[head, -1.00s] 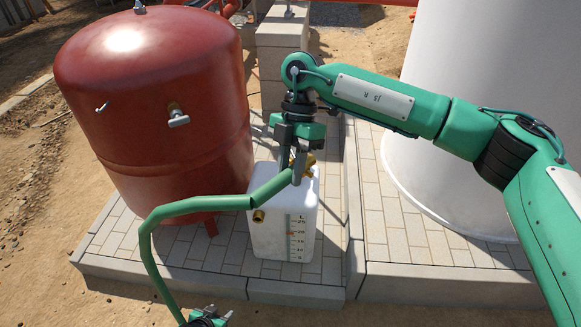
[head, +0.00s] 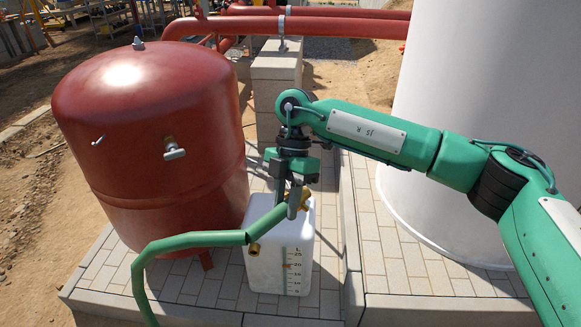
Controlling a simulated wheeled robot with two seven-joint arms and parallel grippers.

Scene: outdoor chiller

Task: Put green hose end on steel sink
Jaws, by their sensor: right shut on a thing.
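My right gripper (head: 289,205) points down and is shut on the green hose (head: 190,240) close to its end. The hose runs left from the jaws, then bends down out of the bottom of the view. The held end is at the top of a white plastic tank (head: 280,272), by a brass fitting (head: 305,197); the jaws partly hide it, and I cannot tell whether it touches the tank. No steel sink shows. My left gripper is out of view.
A large red vessel (head: 150,140) stands close on the left. A white cylinder (head: 450,110) stands on the right. A block pillar (head: 276,85) and red pipes (head: 340,22) are behind. The paved plinth (head: 400,250) has bare room at the right.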

